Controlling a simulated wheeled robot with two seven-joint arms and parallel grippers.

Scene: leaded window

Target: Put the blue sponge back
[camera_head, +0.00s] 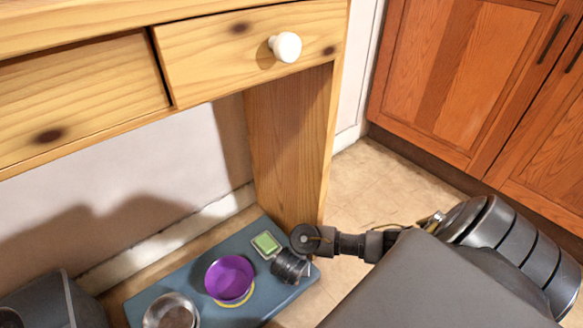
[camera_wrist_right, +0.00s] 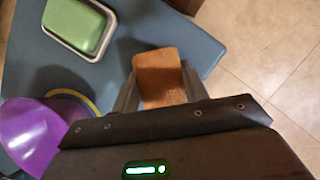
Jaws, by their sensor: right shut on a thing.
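My right gripper (camera_head: 290,266) is low over the right end of a blue-grey board (camera_head: 232,248). In the right wrist view the gripper (camera_wrist_right: 158,82) is shut on an orange-brown block (camera_wrist_right: 159,70), which shows between its two fingers. I cannot tell whether the block touches the board. The head view hides the block behind the gripper. No blue sponge shows in either view. A green block (camera_head: 266,243) sits in a pale dish just left of the gripper; it also shows in the wrist view (camera_wrist_right: 75,25). My left gripper is not in view.
A purple bowl (camera_head: 229,277) with a yellow ring under it and a metal bowl (camera_head: 172,312) stand further left on the board. A wooden desk (camera_head: 290,130) with a white-knobbed drawer (camera_head: 285,47) rises above. Tiled floor (camera_head: 372,188) lies clear to the right.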

